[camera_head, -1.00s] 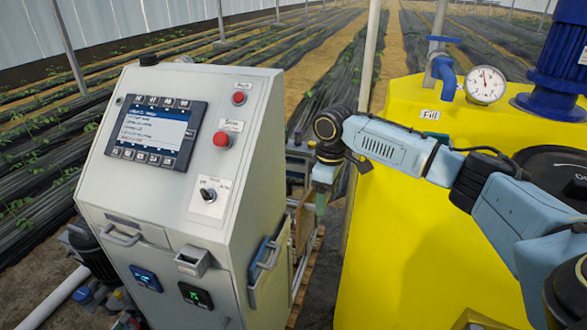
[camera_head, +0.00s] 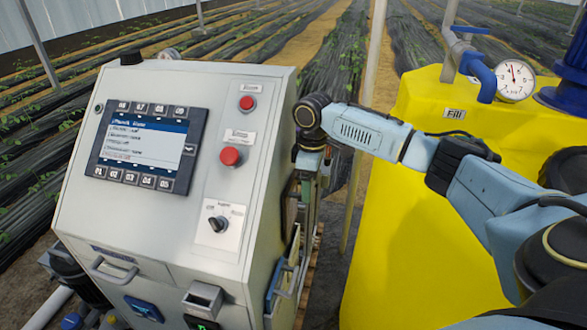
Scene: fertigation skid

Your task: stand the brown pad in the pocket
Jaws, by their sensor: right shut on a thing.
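My right arm reaches in from the right. Its wrist is beside the right side of the grey control cabinet (camera_head: 160,215), and my right gripper (camera_head: 308,168) points down there, partly hidden by the cabinet edge. It is shut on a brown pad (camera_head: 291,211), of which only a narrow strip shows along the cabinet's side. A blue-fronted holder with a metal handle (camera_head: 277,287) sits low on that same side, below the pad. I cannot tell for certain that this is the pocket, and its opening is not clear. My left gripper is not in view.
A large yellow tank (camera_head: 400,250) stands to the right, under my right arm, with a gauge (camera_head: 515,81) and blue pipe on top. A pale post (camera_head: 366,140) rises between tank and cabinet. The gap between them is narrow.

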